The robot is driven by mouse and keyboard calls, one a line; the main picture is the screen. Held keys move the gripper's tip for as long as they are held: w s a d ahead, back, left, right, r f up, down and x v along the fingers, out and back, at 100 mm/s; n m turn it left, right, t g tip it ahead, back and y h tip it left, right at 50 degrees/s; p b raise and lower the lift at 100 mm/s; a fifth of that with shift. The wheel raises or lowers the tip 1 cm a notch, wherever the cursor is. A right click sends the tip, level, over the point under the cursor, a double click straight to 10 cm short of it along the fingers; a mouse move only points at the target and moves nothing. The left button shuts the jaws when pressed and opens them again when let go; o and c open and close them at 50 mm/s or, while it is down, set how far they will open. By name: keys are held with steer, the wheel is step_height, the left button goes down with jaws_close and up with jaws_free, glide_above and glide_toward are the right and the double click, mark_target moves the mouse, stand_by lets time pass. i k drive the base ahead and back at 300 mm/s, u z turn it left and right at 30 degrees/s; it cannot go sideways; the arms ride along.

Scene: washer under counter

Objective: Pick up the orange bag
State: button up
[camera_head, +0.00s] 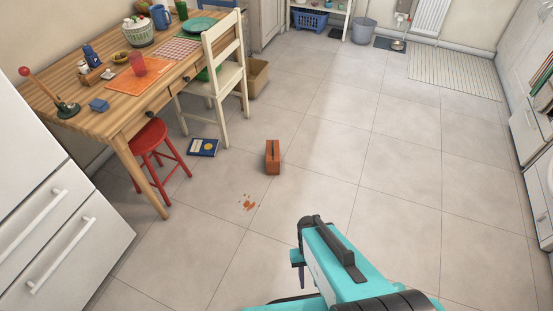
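An orange-brown bag (272,158), block-shaped with a dark slot or handle on its top, stands upright on the tiled floor near the middle of the view. It is apart from everything around it. My teal and black arm reaches in from the bottom edge. What seems to be my gripper (300,270) is at the arm's left side, nearer to the camera than the bag and well apart from it. The fingers are mostly hidden by the arm, so their opening cannot be seen.
A wooden table (112,118) with tableware stands at left, with a red stool (157,140) and a cream chair (225,80). A blue book (203,147) and brown crumbs (249,204) lie near the bag. White drawers (70,235) are at lower left. The floor to the right is clear.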

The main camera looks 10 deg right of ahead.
mark_target(273, 155)
steer(key=u, duration=0.1)
steer(key=i, duration=0.95)
steer(key=z, duration=0.05)
